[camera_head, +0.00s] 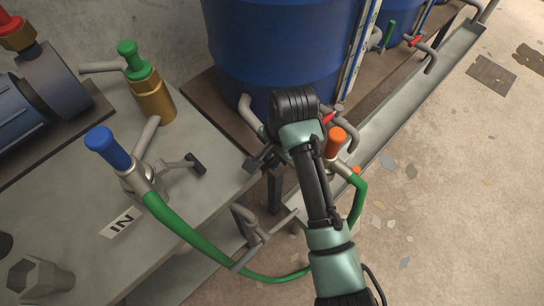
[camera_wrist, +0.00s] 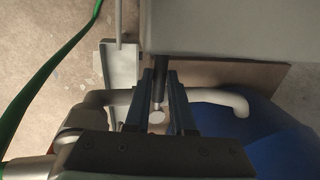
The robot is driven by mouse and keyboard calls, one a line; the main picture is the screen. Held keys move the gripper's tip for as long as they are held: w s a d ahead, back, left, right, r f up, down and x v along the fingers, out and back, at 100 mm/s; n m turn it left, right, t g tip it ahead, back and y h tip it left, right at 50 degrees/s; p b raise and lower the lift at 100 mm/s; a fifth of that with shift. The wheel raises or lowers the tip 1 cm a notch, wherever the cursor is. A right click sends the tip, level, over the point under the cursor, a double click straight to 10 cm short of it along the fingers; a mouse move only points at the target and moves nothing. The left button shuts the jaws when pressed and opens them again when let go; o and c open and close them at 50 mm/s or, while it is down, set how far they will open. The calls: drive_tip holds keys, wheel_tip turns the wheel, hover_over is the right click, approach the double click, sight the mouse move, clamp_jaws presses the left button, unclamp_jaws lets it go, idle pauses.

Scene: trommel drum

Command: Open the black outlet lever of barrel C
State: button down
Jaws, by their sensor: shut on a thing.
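A large blue barrel (camera_head: 275,45) stands on a brown board at the upper middle of the head view. Its side also shows in the wrist view (camera_wrist: 285,140). No letter is readable on it. A grey outlet pipe (camera_wrist: 215,97) runs from the barrel across the wrist view. My gripper (camera_head: 258,162) is at the barrel's lower front, beside this pipe. In the wrist view my gripper (camera_wrist: 162,85) is shut on a black lever (camera_wrist: 160,72), with a metal stem and round end below it. In the head view my arm hides part of the pipe; the held lever is hard to make out there.
An orange-handled valve (camera_head: 336,142) with a green hose stands close right of my wrist. A red lever (camera_head: 331,117) is just behind it. A metal gutter (camera_head: 400,105) runs along the right.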

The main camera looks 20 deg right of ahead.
drive_tip(key=shift+r+p, duration=0.15)
drive_tip(key=shift+p, duration=0.35)
drive_tip(key=p, duration=0.2)
drive_tip(key=m+p, duration=0.1)
drive_tip(key=shift+w+a+r+p, duration=0.25)
drive_tip(key=shift+w+p, duration=0.1)
drive_tip(key=w+d+m+h, duration=0.1)
drive_tip(key=w+m, duration=0.3)
drive_tip(key=m, duration=0.4)
drive_tip(key=w+d+m+g+h+b, duration=0.1)
drive_tip(key=w+d+m, duration=0.2)
drive_tip(key=m, duration=0.6)
drive_tip(key=shift+w+f+h, duration=0.4)
drive_tip(key=shift+w+f, duration=0.05)
drive_tip(key=shift+w, duration=0.25)
drive_tip(key=shift+d, duration=0.15)
drive_tip(key=c, duration=0.8)
unclamp_jaws()
drive_tip(key=shift+o, duration=0.2)
